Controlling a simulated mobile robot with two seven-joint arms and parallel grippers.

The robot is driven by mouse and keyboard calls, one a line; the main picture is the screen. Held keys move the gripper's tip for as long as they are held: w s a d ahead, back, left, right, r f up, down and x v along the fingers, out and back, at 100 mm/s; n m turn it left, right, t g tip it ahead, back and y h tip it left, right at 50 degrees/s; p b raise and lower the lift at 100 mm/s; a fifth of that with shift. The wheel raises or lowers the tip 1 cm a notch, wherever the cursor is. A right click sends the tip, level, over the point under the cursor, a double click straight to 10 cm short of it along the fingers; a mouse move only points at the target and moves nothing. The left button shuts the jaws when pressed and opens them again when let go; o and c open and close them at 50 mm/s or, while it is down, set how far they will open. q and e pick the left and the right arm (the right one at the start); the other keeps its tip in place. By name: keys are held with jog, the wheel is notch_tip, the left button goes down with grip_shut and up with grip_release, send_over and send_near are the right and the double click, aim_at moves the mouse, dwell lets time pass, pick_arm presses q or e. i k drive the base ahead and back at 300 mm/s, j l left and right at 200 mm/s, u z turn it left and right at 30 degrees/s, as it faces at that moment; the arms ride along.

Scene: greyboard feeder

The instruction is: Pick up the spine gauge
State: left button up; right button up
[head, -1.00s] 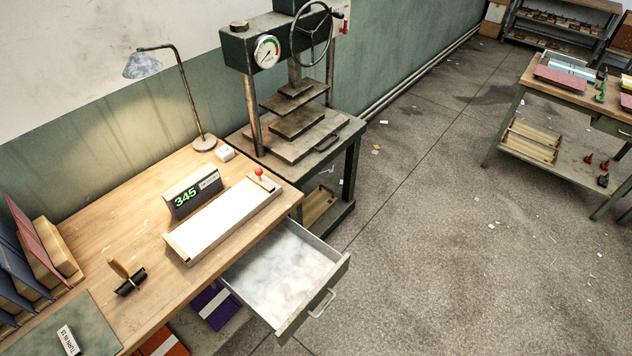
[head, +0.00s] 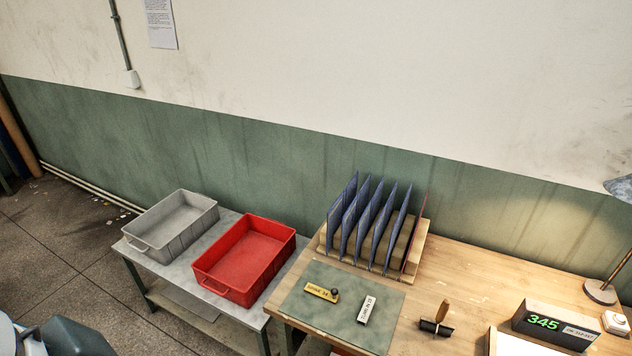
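A small brass-yellow bar (head: 322,291) with dark lettering that seems to begin with "SPINE" lies on the green mat (head: 345,322) at the front left of the wooden bench. It looks like the spine gauge. Neither of my grippers shows in the head view, and nothing touches the brass bar.
A wooden rack (head: 420,243) of blue boards and one red board stands behind the mat. A dark roller (head: 436,327) with a wooden handle lies right. A red tray (head: 245,258) and grey tray (head: 172,224) stand on the left side table. A 345 display (head: 552,325) stands right.

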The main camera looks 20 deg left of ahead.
aim_at(322, 289)
jog(key=u, duration=0.7)
jog(key=l+u, duration=0.2)
jog(key=l, duration=0.3)
jog(key=k+l, duration=0.1)
jog(key=k, duration=0.55)
jog(key=l+u, duration=0.05)
